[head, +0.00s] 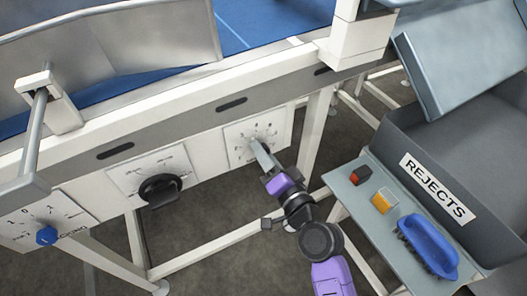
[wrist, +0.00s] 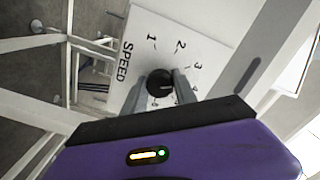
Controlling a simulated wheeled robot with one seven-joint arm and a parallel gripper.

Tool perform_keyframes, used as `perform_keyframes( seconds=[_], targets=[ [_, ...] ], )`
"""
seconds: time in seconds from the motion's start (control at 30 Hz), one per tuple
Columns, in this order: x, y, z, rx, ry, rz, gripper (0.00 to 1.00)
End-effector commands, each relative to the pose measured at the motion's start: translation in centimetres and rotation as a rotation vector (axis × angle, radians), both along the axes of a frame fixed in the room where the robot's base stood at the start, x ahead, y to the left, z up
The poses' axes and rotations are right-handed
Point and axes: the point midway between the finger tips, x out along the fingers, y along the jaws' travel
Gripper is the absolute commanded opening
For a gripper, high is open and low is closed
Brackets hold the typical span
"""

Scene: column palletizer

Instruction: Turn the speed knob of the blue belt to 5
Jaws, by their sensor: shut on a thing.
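The speed knob (wrist: 160,83) is small, round and black, on a white dial plate (wrist: 190,38) marked SPEED, with 1, 2 and 3 readable; the lower numbers are partly hidden by my fingers. My gripper (wrist: 161,90) is shut on the knob, one finger on each side. I cannot tell which number the knob points to. In the head view my gripper (head: 258,146) reaches the dial plate (head: 272,128) on the conveyor's side panel and hides the knob. The blue belt (head: 240,25) runs above the panel.
Left on the same panel are a black knob (head: 160,190) and a blue selector knob (head: 47,235). Frame legs stand below.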

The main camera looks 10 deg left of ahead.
Motion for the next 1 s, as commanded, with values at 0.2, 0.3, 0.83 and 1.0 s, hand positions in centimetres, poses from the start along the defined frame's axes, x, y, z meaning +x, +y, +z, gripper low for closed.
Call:
perform_keyframes(
  seconds=[0.2, 0.3, 0.83, 1.0],
  targets=[
    [0.01, -0.08, -0.06, 0.011, 0.008, -0.001, 0.00],
    [0.01, -0.08, -0.07, 0.010, 0.008, -0.002, 0.00],
    [0.00, -0.04, -0.04, 0.009, 0.007, -0.001, 0.55],
    [-0.69, -0.53, -0.20, 0.008, 0.008, -0.001, 0.55]
  ],
)
